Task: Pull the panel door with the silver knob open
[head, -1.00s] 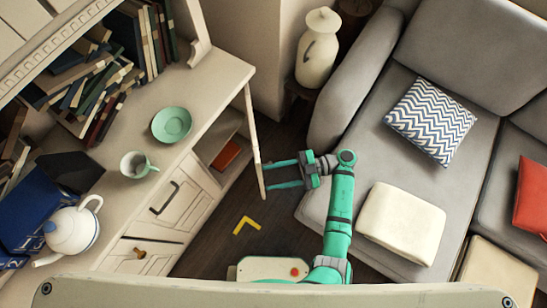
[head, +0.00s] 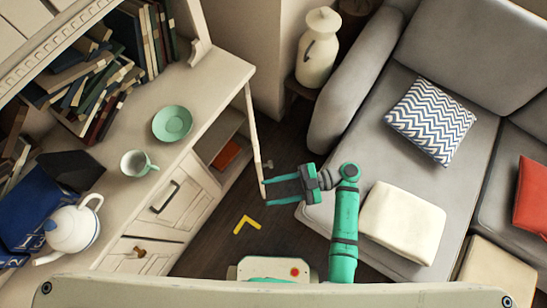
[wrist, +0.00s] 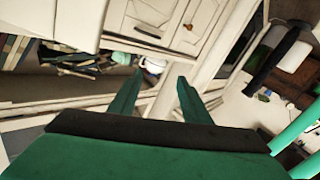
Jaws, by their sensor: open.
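The panel door (head: 255,135) stands swung out from the cabinet, seen almost edge-on in the head view, with the compartment behind it exposed. A small greyish knob (head: 269,163) seems to stick out on its right side, too small to be sure of its colour. My gripper (head: 266,191) is open, with its fingertips at the door's near free end, nearer the camera than the knob. I cannot tell whether they touch the door. In the wrist view the two green fingers (wrist: 158,78) are apart, and a pale strip passes between and beyond them.
A door with a dark handle (head: 165,197) and one with a brown knob (head: 138,251) are shut on the cabinet. The grey sofa (head: 330,120) stands right of my arm. A vase (head: 317,55) is behind. A yellow angle mark (head: 246,223) lies on the floor.

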